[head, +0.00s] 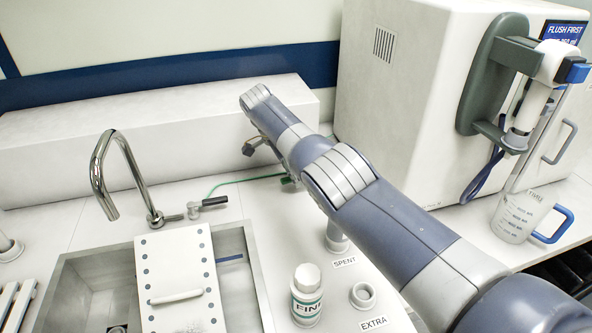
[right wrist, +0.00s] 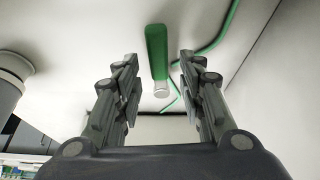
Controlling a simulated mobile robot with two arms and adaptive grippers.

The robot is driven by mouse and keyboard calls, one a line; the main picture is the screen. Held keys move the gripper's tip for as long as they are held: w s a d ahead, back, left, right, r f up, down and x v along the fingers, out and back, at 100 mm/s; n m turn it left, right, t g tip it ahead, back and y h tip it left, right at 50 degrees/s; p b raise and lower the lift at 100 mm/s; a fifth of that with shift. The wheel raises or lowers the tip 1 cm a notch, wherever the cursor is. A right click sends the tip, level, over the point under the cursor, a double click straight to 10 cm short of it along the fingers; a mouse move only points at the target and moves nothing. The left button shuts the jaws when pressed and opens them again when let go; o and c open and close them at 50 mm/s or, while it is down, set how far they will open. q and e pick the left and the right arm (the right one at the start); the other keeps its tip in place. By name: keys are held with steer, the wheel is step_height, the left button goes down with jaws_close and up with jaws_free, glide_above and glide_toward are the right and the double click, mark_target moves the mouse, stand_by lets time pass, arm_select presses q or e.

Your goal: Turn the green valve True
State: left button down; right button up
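The green valve handle (right wrist: 157,50) is a flat green lever with a pale round end, seen in the right wrist view. My right gripper (right wrist: 157,77) is open, with its two fingers on either side of the lever's lower end. Gaps show between the fingers and the lever, and nothing is held. In the head view my right arm covers most of the valve and gripper; only a bit of green shows beside the arm. My left gripper is in neither view.
A sink with a curved faucet (head: 103,175) and a white dotted board (head: 181,280) is at left. A labelled bottle (head: 306,295) stands near the front. A large white machine (head: 420,90) and a measuring jug (head: 519,215) are at right. A green tube (right wrist: 222,28) runs beside the valve.

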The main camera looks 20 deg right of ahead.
steer(key=v, duration=0.7)
steer(key=shift+r, duration=0.25)
